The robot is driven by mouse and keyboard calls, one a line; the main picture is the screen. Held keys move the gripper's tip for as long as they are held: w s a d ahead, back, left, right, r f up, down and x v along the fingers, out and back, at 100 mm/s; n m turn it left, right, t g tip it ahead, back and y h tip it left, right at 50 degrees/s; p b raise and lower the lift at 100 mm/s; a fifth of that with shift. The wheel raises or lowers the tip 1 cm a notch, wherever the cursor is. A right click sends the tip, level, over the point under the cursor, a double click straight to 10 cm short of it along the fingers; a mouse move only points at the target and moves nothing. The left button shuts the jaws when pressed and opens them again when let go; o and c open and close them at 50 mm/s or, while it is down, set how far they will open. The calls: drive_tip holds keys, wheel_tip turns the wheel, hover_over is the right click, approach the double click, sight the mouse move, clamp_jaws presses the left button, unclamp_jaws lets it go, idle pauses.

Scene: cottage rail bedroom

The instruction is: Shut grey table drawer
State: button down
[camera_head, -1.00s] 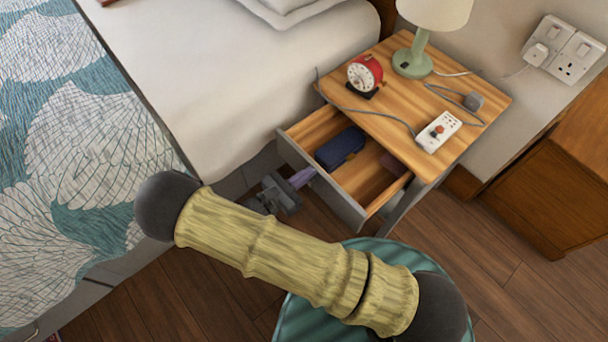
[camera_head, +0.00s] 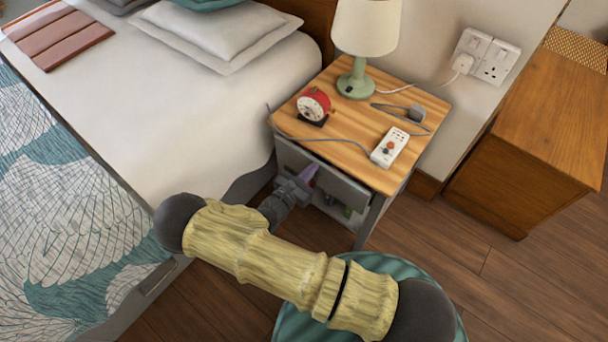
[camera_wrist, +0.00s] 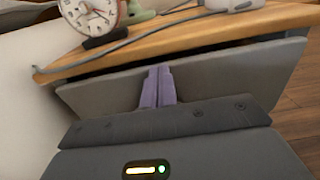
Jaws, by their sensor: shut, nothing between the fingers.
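The grey drawer front (camera_head: 337,184) sits under the wooden top of the bedside table (camera_head: 352,142) in the head view. The drawer looks nearly flush, and its inside is hidden. In the wrist view the grey drawer front (camera_wrist: 240,78) shows a narrow dark gap below the tabletop edge (camera_wrist: 210,37). My gripper (camera_head: 309,172) is shut and empty, with purple fingertips side by side. In the wrist view my gripper (camera_wrist: 158,72) is at the drawer front, its fingertips appearing to touch it near the upper middle.
On the tabletop are a red alarm clock (camera_head: 313,104), a green lamp (camera_head: 356,84), a white power strip (camera_head: 390,147) and a cable. The bed (camera_head: 200,110) stands close on the left. A wooden cabinet (camera_head: 530,150) is on the right, with bare floor between.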

idle(0.4)
drive_tip(key=p+v, duration=0.1)
drive_tip(key=v, duration=1.3)
drive_tip(key=c, duration=2.1)
unclamp_jaws()
